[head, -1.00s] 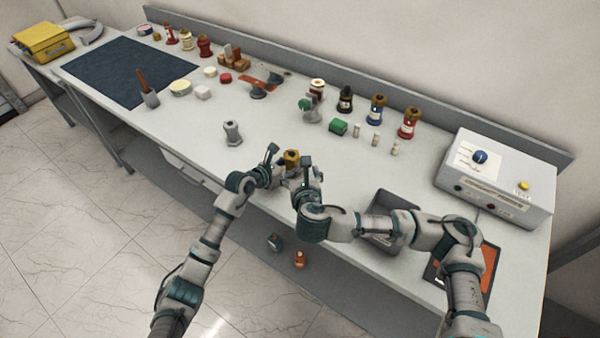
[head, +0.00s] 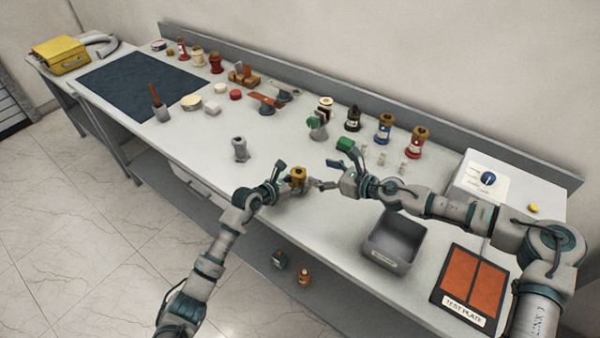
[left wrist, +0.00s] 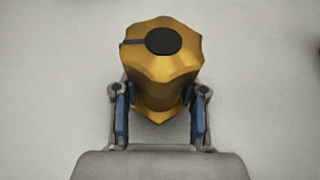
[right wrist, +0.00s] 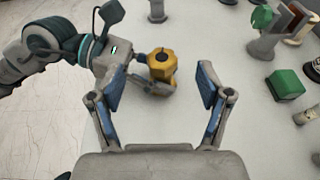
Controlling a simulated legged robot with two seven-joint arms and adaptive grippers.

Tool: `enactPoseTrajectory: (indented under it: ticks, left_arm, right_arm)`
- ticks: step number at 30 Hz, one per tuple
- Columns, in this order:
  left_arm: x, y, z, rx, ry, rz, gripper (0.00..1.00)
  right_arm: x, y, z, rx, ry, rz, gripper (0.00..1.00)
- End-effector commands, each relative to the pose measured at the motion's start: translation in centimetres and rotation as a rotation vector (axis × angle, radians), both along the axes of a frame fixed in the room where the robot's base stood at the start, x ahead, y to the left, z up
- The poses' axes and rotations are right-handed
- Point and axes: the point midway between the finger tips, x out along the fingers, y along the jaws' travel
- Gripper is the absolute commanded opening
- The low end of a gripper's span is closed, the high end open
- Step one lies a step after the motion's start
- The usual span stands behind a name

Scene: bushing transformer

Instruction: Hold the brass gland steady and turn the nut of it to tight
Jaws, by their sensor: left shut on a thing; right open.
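The brass gland (head: 298,175) stands near the front of the bench, golden with a hexagonal nut on top. In the left wrist view the gland's nut (left wrist: 160,60) shows a dark round opening and a dark line on its left side. My left gripper (head: 282,180) is shut on the gland below the nut, one finger on each side (left wrist: 160,118). My right gripper (head: 325,174) is open and empty, to the right of the gland. In the right wrist view the gland (right wrist: 161,66) appears ahead, beyond and between the open fingers (right wrist: 164,85), apart from them.
A grey post-like part (head: 240,149) stands behind and left of the gland. A green block (head: 345,145) lies behind my right gripper. A grey bin (head: 390,240) and an orange test plate (head: 470,282) are at the front right. Several bushings stand along the back.

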Motion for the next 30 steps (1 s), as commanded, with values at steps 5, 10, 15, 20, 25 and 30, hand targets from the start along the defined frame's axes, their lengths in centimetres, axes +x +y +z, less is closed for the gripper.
enactPoseTrajectory:
  ticks: [5,10,15,20,25,30]
  left_arm:
    - [-0.2,0.0,-0.9,0.01,0.014,-0.002,0.0]
    - [-0.2,0.0,-0.9,0.009,0.015,-0.002,0.0]
    - [-0.2,0.0,-0.9,0.009,0.015,-0.003,0.0]
    - [-0.2,0.0,-0.9,0.009,0.016,-0.003,0.0]
    - [-0.2,0.0,-0.9,0.009,0.015,-0.002,0.0]
    - [-0.2,0.0,-0.9,0.009,0.015,-0.002,0.0]
  right_arm:
    - [-0.5,-2.4,-1.4,-0.062,0.066,0.054,0.78]
    - [0.0,-1.6,-2.3,-0.075,0.084,0.068,0.78]
    - [1.7,1.2,-3.6,-0.073,0.083,0.068,0.78]
    - [3.5,3.8,-4.8,-0.072,0.081,0.067,0.78]
    - [4.8,5.7,-5.7,-0.072,0.081,0.067,0.78]
    - [5.3,6.5,-6.1,-0.071,0.081,0.066,0.78]
